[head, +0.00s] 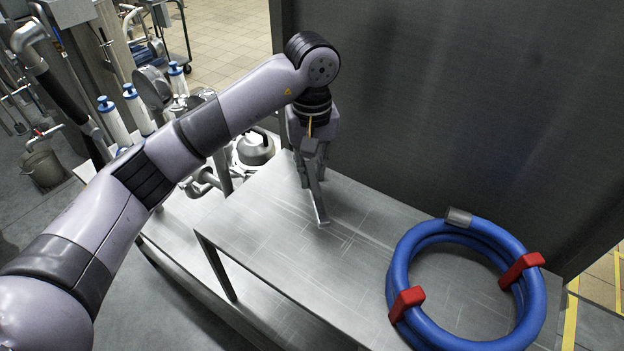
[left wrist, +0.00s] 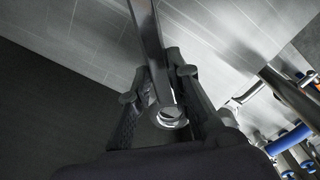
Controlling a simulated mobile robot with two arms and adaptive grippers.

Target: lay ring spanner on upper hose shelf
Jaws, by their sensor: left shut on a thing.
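My left gripper (head: 309,170) is above the upper hose shelf (head: 262,220), a bare scratched metal top. It is shut on the grey metal ring spanner (head: 318,205), which hangs steeply down from the fingers. The spanner's lower end is at or just above the shelf surface; I cannot tell whether it touches. In the left wrist view the spanner (left wrist: 149,40) runs between the two fingers, with a ring end (left wrist: 168,118) close to the palm and the shaft reaching away over the shelf. My right gripper is not in view.
A coiled blue hose (head: 402,262) with red clips (head: 407,303) lies on the shelf's right part. A dark metal wall (head: 450,110) stands along the back. A lower surface with a steel lidded vessel (head: 255,148) and blue-topped white bottles (head: 114,122) is at left. The shelf's middle is clear.

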